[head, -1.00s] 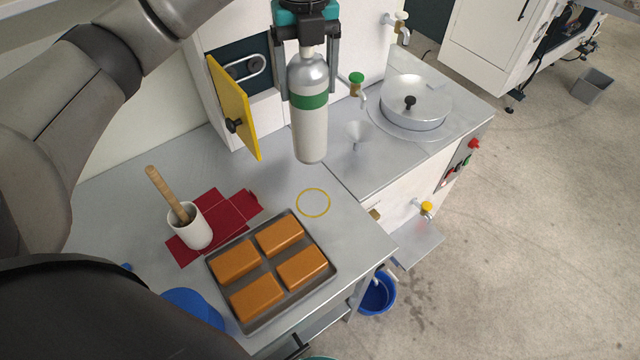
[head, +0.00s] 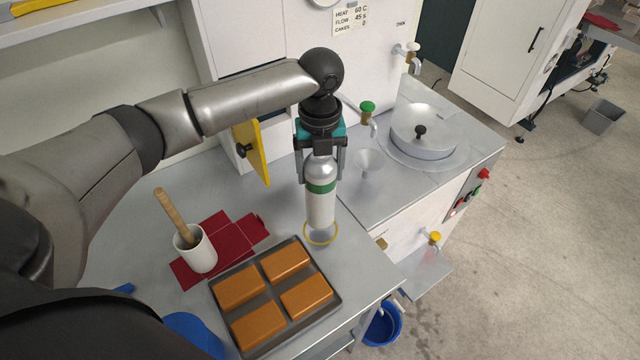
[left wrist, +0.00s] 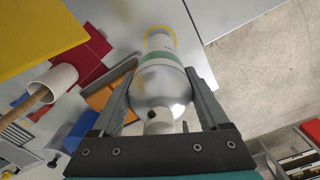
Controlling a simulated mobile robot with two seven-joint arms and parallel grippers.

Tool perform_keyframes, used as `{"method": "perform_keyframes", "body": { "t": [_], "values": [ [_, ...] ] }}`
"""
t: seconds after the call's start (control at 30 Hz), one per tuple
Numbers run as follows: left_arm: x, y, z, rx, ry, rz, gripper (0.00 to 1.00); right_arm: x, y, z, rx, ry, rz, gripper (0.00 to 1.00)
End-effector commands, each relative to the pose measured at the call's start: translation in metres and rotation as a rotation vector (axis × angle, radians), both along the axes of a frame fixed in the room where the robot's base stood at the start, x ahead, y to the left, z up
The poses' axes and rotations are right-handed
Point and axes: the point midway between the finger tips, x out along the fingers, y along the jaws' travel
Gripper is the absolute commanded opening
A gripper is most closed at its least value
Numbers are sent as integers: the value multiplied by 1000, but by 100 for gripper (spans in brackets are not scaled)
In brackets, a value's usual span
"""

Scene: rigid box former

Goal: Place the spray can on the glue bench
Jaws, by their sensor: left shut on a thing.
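The spray can (head: 320,206) is silver and pale grey with a green band. It is upright over the yellow ring (head: 321,243) marked on the grey glue bench (head: 362,258). Its base is at or just above the bench inside the ring; I cannot tell if it touches. My left gripper (head: 320,171) points down and is shut on the can near its shoulder. In the left wrist view the can (left wrist: 165,88) sits between both fingers, with part of the ring (left wrist: 158,30) showing around its far end. My right gripper is not in view.
A tray (head: 336,306) of orange blocks lies just in front of the ring. A white cup (head: 202,255) with a wooden-handled tool stands left on red cloth (head: 236,228). An open yellow door (head: 257,152) is behind the can. A funnel (head: 367,160) and a round lidded pot (head: 424,137) are right.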

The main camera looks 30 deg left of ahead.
Motion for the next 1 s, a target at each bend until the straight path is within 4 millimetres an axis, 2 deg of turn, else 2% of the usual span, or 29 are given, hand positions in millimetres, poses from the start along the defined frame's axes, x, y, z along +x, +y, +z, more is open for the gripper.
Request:
{"method": "perform_keyframes", "body": {
  "t": [0.13, 0.33, 0.73, 0.77, 0.93, 1.0],
  "values": [
    [0, 0, -11, 2, 1, 0, 0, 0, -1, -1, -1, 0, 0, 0],
    [0, 0, -41, 2, 1, 0, 0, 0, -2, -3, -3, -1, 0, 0],
    [0, 0, -46, 1, -1, 0, 0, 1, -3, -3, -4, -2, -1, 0],
    [0, 0, -47, 1, 1, 0, 80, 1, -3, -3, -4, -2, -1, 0],
    [0, 0, -47, 1, 1, 0, 99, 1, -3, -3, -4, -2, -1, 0],
    [0, 0, -47, 1, 1, 0, 100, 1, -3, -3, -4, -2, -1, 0]
  ]
}}
